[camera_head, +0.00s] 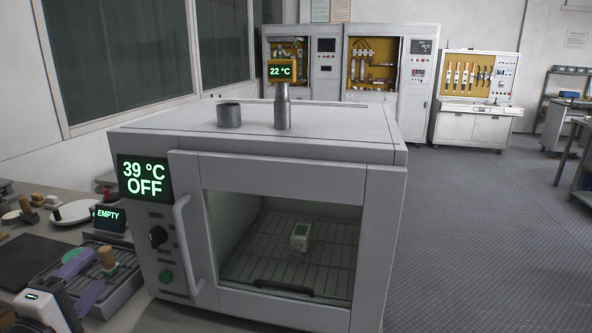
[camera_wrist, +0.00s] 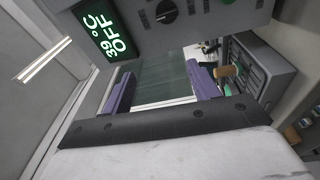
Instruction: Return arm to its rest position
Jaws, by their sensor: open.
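My gripper (camera_head: 92,271) is at the lower left of the head view, over the bench in front of the tray with the wooden-handled tool. Its two purple fingers are apart with nothing between them, as the wrist view (camera_wrist: 162,88) also shows. The grey oven (camera_head: 285,172) stands to its right with its glass door shut. Its display (camera_head: 144,178) reads 39 °C OFF. A small pale block with a green face (camera_head: 300,237) lies on the wire rack inside.
An EMPTY display (camera_head: 109,217) and several wooden-handled items stand on the bench at left. A metal post with a 22 °C display (camera_head: 281,71) and a short cylinder (camera_head: 229,114) are on the oven top. Cabinets (camera_head: 390,62) line the back wall.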

